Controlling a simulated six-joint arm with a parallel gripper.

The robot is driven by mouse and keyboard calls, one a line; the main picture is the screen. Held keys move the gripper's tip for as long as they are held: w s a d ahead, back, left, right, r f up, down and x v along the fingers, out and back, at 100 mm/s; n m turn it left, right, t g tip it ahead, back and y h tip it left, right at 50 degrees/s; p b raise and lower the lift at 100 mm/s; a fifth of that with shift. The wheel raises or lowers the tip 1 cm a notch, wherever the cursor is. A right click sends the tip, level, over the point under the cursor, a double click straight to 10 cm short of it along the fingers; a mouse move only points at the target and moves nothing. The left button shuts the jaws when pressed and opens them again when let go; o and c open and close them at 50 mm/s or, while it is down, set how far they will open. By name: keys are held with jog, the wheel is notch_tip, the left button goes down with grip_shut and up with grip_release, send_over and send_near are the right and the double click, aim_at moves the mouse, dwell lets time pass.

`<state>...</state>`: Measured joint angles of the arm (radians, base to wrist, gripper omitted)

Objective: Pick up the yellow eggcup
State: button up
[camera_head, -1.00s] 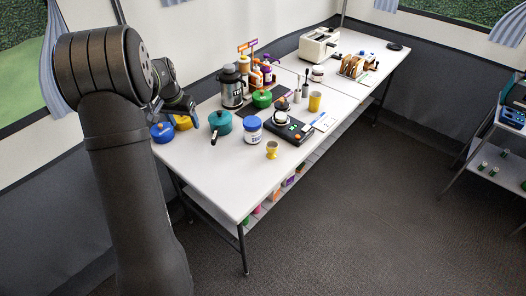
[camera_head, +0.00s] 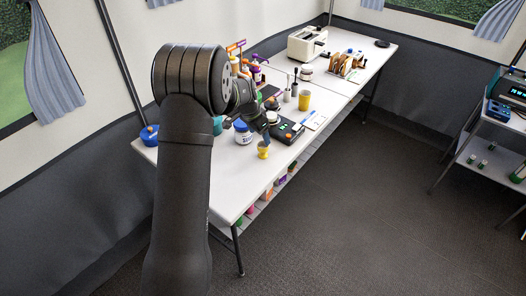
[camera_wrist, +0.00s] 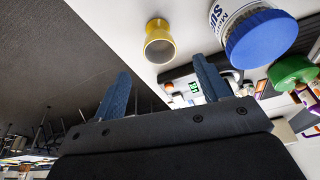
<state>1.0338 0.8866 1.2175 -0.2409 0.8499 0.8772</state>
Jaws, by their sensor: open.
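The yellow eggcup (camera_head: 263,150) stands on the white table near its front edge. In the wrist view the eggcup (camera_wrist: 159,42) is ahead of my gripper, apart from the fingers, with its open rim showing. My gripper (camera_wrist: 160,92) is open and empty, its two blue fingers spread wide. In the head view my gripper (camera_head: 258,124) is above the table, just behind and above the eggcup; its fingers are too small there to see clearly.
A white jar with a blue lid (camera_wrist: 258,36) stands close beside the eggcup. A black scale (camera_head: 287,131) is on its other side. A yellow cup (camera_head: 304,100) and a toaster (camera_head: 307,43) stand farther back. The table's front edge is close to the eggcup.

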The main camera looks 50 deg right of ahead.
aim_at(264, 147)
jog(key=x, duration=0.9)
jog(key=shift+d+f, duration=0.1)
jog(key=shift+f, duration=0.05)
jog(key=c, duration=1.1)
jog(key=shift+o, duration=0.2)
